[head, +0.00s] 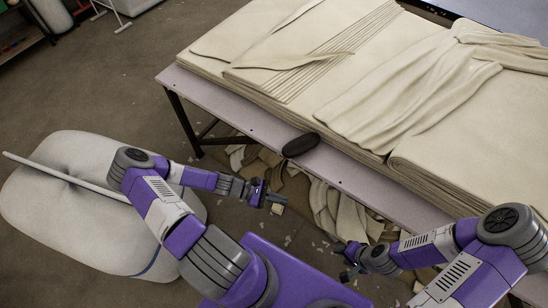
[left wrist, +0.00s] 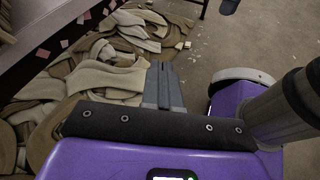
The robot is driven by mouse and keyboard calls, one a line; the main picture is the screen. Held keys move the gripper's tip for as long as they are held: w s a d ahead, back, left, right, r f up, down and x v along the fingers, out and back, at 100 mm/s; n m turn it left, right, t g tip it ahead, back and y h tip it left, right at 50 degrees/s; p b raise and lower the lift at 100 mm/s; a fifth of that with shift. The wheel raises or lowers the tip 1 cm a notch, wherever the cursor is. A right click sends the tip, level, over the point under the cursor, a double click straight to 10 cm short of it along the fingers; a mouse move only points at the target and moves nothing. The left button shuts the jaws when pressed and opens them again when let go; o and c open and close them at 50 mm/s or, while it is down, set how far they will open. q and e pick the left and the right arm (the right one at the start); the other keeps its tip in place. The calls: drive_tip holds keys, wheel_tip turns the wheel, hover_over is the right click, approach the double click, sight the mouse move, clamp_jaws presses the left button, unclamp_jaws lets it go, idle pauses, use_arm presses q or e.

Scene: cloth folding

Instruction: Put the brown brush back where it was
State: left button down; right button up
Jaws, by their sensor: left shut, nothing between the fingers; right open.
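The brush (head: 300,145), a dark oval that looks almost black-brown, lies on the front edge strip of the table (head: 225,105) in the head view. My left gripper (head: 275,201) is below and a little left of the brush, apart from it and out over the floor in front of the table. Its fingers are together in the left wrist view (left wrist: 164,85), with nothing between them. My right gripper (head: 344,263) is lower and to the right, also apart from the brush, open and empty. The brush is not recognisable in the left wrist view.
Stacked cream cloth (head: 330,75) covers most of the table top, leaving a bare front strip. Loose cloth scraps (head: 335,205) lie on the floor under the table. A large pale sack (head: 60,215) with a white pole lies at the left.

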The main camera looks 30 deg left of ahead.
use_arm(q)
drive_tip(key=a+r+n+t+y, duration=0.1)
drive_tip(key=a+r+n+t, duration=0.3)
drive_tip(key=a, duration=0.4)
drive_tip(key=a+r+n+t+y, duration=0.1)
drive_tip(key=a+n+t, duration=0.35)
drive_tip(key=a, duration=0.45)
drive_tip(key=b+x, duration=0.2)
drive_tip(key=x, duration=1.1)
drive_tip(key=shift+w+d+r+t+b, duration=0.3)
drive_tip(key=shift+d+r+t+b, duration=0.05)
drive_tip(key=shift+r+b, duration=0.05)
use_arm(e)
wheel_tip(320, 180, down, 3)
drive_tip(key=shift+r, duration=0.1)
use_arm(q)
drive_tip(key=shift+m, duration=0.25)
use_arm(e)
drive_tip(key=shift+r, duration=0.1)
